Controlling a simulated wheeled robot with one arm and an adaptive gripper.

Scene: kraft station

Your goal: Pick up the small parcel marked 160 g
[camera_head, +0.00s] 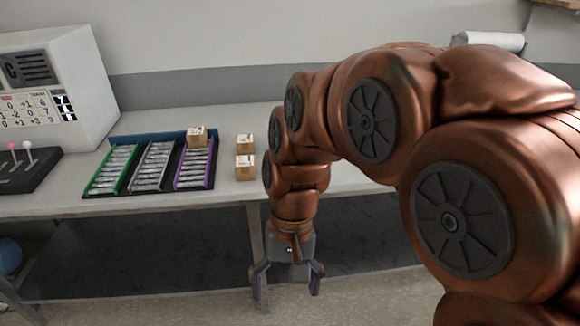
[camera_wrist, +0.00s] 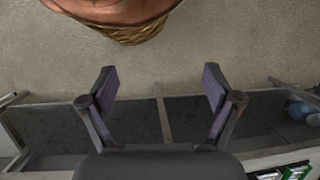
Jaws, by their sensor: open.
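Small brown parcels with white labels are in the head view. One parcel (camera_head: 245,167) sits on the table right of the rack, with another parcel (camera_head: 245,143) just behind it. A third parcel (camera_head: 197,137) rests on the back right part of the rack. The label writing is too small to read, so I cannot tell which is marked 160 g. My gripper (camera_head: 287,284) is open and empty, hanging low in front of the table edge, below and right of the parcels. In the wrist view my gripper (camera_wrist: 160,90) has its fingers wide apart with nothing between them.
The rack (camera_head: 150,139) holds green, grey and purple rows of silvery packets. A white machine (camera_head: 62,85) and a dark tray with knobs (camera_head: 30,170) stand at the left. The grey table (camera_head: 232,200) has a front edge near my gripper. A blue ball (camera_head: 9,257) is below.

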